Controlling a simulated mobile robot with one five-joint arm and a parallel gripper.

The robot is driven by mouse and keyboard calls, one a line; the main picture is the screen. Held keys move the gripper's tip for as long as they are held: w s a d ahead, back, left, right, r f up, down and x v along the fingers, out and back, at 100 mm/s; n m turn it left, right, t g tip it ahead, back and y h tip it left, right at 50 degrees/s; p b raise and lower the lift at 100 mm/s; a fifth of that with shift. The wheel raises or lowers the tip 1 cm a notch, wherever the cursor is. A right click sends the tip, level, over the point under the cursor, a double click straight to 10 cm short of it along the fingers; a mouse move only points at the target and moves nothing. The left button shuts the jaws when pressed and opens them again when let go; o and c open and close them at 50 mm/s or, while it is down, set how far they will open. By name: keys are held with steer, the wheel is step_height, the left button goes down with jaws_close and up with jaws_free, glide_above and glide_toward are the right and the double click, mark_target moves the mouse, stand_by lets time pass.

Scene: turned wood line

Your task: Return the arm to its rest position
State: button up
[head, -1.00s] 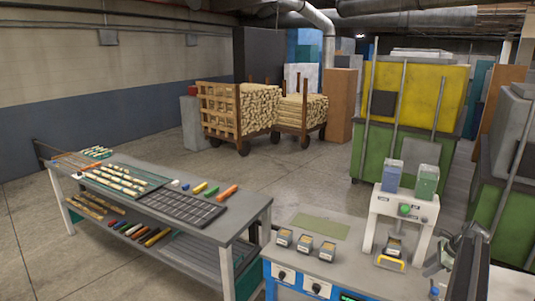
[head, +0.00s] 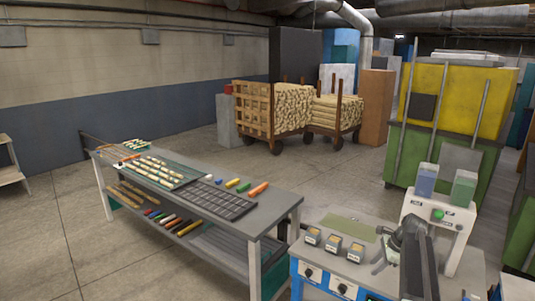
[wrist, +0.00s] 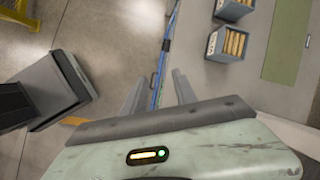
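My gripper (head: 381,258) shows in the head view at the lower right, over the front workbench and in front of the white machine. In the wrist view, the two grey fingers of my gripper (wrist: 158,92) stand apart with nothing between them. Below them show the floor and the blue edge of the workbench. My dark arm rises from the bottom of the head view and hides part of the bench and machine.
The grey workbench (head: 345,225) carries small boxes of wooden pieces (wrist: 226,43) and the white machine (head: 437,212). A longer table (head: 262,213) with trays and coloured sticks stands to the left. Loaded wood carts (head: 292,110) stand behind. Open floor lies between.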

steer(key=s+a+f+n+g, duration=0.1)
steer(key=s+a+n, duration=0.3)
steer(key=a, duration=0.7)
steer(key=s+a+n+g+h, duration=0.1)
steer(key=s+a+n, duration=0.3)
steer(key=a, duration=0.6)
steer(key=s+a+f+n+g, duration=0.1)
steer(key=s+a+n, duration=0.3)
steer(key=a, duration=0.7)
steer(key=s+d+n+h, duration=0.1)
steer(key=s+n+h, duration=0.1)
steer(key=s+n, duration=0.5)
steer(key=shift+s+d+n, duration=0.15)
steer(key=shift+s+n, duration=0.1)
steer(key=shift+n, duration=0.75)
